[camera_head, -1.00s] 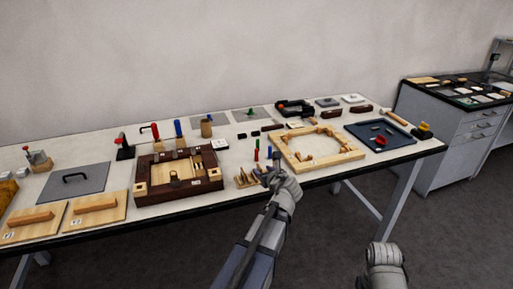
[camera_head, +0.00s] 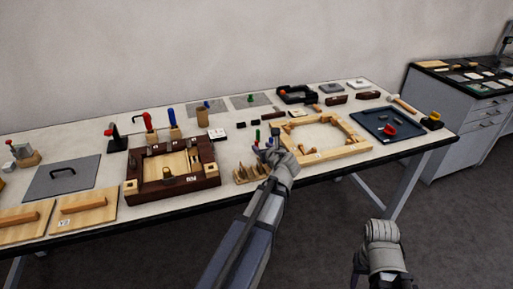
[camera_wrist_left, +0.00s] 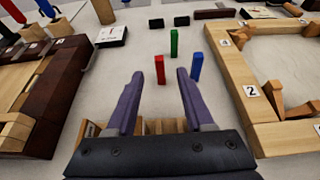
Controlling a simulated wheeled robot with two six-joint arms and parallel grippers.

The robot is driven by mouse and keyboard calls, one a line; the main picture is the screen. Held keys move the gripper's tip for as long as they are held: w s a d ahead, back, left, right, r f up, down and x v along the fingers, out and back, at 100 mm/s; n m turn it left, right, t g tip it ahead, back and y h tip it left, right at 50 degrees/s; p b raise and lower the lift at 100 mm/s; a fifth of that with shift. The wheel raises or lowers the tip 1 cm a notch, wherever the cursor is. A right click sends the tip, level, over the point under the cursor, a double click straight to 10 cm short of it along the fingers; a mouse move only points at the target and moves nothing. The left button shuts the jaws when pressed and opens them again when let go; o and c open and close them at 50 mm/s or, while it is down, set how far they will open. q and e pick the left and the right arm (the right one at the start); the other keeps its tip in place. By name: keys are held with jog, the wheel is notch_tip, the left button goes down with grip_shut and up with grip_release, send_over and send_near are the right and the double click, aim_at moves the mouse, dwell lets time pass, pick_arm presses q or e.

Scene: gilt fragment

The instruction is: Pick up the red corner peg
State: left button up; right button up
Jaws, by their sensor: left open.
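The red corner peg (camera_wrist_left: 160,70) stands upright on the white table in the left wrist view. It shows between the two fingers of my left gripper (camera_wrist_left: 159,74), near their tips; I cannot tell whether the fingers reach around it. The gripper is open and holds nothing. In the head view my left gripper (camera_head: 267,151) is over the table by the pegs, and the red peg cannot be made out there.
A dark-framed wooden tray (camera_head: 205,183) lies left of the gripper and a pale wooden frame (camera_head: 345,149) right. A notched wooden rack (camera_head: 247,175) is close by at the front edge. A blue tray (camera_head: 408,134) lies farther right. Small dark blocks (camera_wrist_left: 156,23) lie beyond the pegs.

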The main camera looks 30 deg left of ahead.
aim_at(257, 144)
pick_arm(q)
jog(key=shift+b+x, duration=1.25)
jog(key=shift+x, duration=2.3)
jog(key=shift+s, duration=0.15)
grip_shut()
